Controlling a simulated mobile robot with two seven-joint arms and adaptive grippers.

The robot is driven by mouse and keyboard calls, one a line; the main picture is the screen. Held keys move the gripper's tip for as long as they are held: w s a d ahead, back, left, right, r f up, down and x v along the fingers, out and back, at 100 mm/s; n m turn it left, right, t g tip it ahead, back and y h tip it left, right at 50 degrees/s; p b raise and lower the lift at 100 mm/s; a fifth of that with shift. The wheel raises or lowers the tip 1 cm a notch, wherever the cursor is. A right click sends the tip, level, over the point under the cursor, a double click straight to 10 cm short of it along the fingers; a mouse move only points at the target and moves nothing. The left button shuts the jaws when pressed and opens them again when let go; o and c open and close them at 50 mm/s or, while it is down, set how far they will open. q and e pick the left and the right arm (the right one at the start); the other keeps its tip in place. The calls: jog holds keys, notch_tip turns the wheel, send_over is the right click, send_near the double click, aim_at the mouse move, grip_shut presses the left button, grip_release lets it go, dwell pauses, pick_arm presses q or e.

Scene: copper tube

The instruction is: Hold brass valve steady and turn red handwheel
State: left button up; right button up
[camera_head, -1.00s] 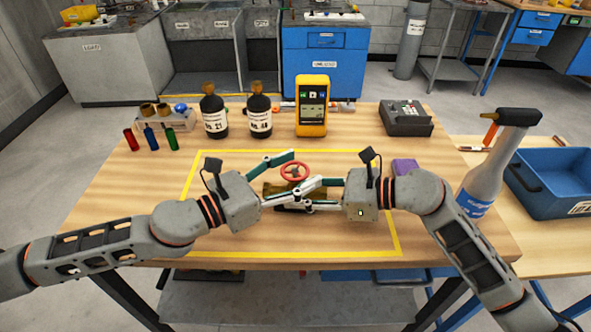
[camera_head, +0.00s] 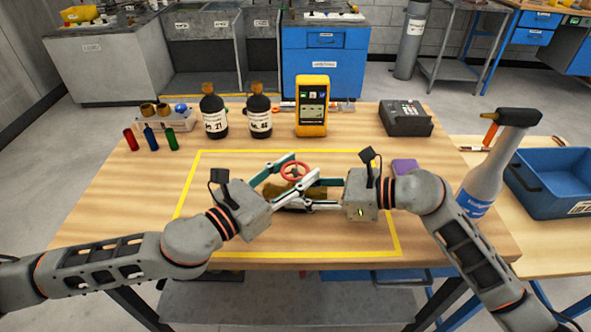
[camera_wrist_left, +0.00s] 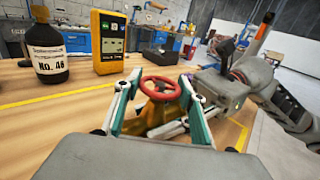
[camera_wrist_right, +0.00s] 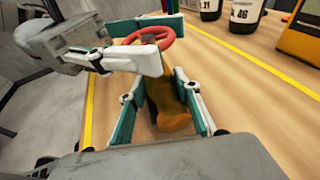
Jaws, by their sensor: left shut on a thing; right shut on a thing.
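The red handwheel (camera_head: 294,171) sits on top of the brass valve (camera_wrist_right: 168,108), inside the yellow outline on the table. In the left wrist view the handwheel (camera_wrist_left: 166,84) lies between the fingers of my left gripper (camera_head: 304,166), which is shut on it from the lower left. My right gripper (camera_head: 291,195) comes in from the right, below the wheel, and is shut on the valve body. In the right wrist view its fingers stand on both sides of the brass body. In the head view the fingers hide most of the valve.
Two dark bottles (camera_head: 260,117), a yellow meter (camera_head: 311,106) and a dark grey device (camera_head: 405,118) stand along the back. Small coloured vials (camera_head: 151,137) are at the back left. A blue bin (camera_head: 548,190) is on the side table.

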pick_arm(q)
jog(key=n+t+y, duration=0.2)
jog(key=y, duration=0.1)
jog(key=n+t+y, duration=0.2)
jog(key=n+y, duration=0.1)
jog(key=y, duration=0.1)
jog(key=shift+s+d, duration=0.1)
jog(key=shift+d, duration=0.05)
jog(key=n+y, duration=0.2)
jog(key=y, duration=0.1)
jog(key=n+t+y, duration=0.1)
jog(key=n+y, duration=0.2)
jog(key=y, duration=0.1)
jog(key=shift+a+y, duration=0.2)
jog(key=shift+y, duration=0.1)
jog(key=shift+r+n+y, duration=0.1)
jog(key=shift+n+y, duration=0.2)
jog(key=shift+y, duration=0.1)
jog(key=o, duration=1.1)
jog(key=shift+o, duration=0.2)
jog(key=shift+h, duration=0.4)
